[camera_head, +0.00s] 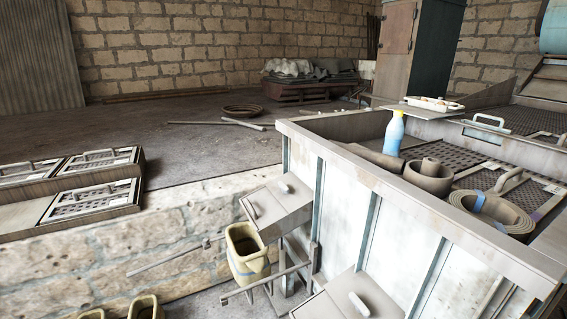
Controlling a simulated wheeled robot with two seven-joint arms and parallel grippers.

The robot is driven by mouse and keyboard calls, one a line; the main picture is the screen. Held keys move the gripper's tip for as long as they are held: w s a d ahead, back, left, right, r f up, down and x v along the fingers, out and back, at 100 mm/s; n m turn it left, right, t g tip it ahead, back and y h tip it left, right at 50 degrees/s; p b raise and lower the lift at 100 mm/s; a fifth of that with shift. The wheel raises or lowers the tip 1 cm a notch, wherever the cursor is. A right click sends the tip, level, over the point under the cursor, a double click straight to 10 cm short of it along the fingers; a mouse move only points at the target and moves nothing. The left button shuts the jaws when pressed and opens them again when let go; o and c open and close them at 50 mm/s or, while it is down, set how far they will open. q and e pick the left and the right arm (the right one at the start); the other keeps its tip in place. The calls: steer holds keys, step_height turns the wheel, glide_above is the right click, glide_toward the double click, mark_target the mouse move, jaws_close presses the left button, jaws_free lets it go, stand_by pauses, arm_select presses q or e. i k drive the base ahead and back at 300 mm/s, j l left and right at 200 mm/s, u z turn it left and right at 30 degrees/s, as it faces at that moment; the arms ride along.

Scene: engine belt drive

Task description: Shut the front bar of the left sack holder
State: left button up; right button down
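A yellow sack (246,258) with an open, dark mouth hangs below a grey box-like chute (279,204) with a light handle, at the middle bottom. One thin bar (165,261) sticks out to the left behind the sack. Another bar (265,283) runs across the front of the sack and has a small end piece at its left tip. I take these bars to be the left sack holder. I cannot tell which part is its front bar or how its catch stands. Neither of my grippers is in view.
A second chute (350,298) stands lower right. More yellow sacks (146,308) are at the bottom left edge. A large panelled bin (400,225) fills the right, with a blue bottle (394,133) and rolled belts (490,212) on top. A stone ledge (90,262) runs left.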

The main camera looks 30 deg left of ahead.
mark_target(139, 271)
steer(key=k+j+u, duration=0.1)
steer(key=j+u, duration=0.15)
steer(key=j, duration=0.45)
steer(key=j+u, duration=0.2)
steer(key=j, duration=0.55)
steer(key=i+j+u, duration=0.15)
steer(key=j, duration=0.25)
steer(key=i+j+u, duration=0.1)
steer(key=j, duration=0.3)
steer(key=i+j+u, duration=0.15)
steer(key=j, duration=0.2)
